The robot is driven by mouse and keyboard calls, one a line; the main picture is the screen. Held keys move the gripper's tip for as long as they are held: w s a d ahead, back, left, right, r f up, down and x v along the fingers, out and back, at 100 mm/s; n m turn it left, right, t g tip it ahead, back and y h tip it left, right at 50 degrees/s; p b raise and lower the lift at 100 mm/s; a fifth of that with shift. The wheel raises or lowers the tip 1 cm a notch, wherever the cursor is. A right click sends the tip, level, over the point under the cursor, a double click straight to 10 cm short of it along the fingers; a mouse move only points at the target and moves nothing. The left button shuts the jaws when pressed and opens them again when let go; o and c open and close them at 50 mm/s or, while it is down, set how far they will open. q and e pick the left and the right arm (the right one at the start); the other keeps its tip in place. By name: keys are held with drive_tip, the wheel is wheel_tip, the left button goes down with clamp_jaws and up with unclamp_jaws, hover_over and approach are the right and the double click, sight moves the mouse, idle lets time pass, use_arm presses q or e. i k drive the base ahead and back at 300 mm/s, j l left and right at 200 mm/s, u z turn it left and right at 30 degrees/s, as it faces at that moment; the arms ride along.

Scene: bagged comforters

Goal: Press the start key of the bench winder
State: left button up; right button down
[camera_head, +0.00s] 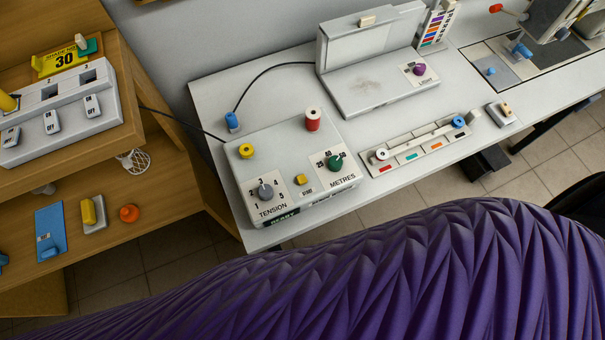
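The bench winder (283,150) is a pale grey box on the white bench, left of the view's middle. Its sloped front has a grey TENSION dial (265,191), a green METRES dial (335,162) and a small yellow square key (300,179) between them. The label under the key is too small to read surely, so I cannot tell if it is the start key. The front lip shows READY. A yellow spool-like piece (246,151) and a red spool (312,118) stand on top. Neither of my grippers is in view.
A large purple pleated bulk (350,275) fills the bottom, in front of the winder. A cable runs to a blue plug (232,121). A grey machine (380,85) and a long rail (420,145) sit right. A wooden shelf unit (150,90) stands left.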

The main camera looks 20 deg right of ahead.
sight(301, 180)
drive_tip(key=j+z, duration=0.35)
drive_tip(key=k+j+z, duration=0.1)
drive_tip(key=j+z, duration=0.25)
drive_tip(key=i+j+z, duration=0.1)
drive_tip(key=j+z, duration=0.25)
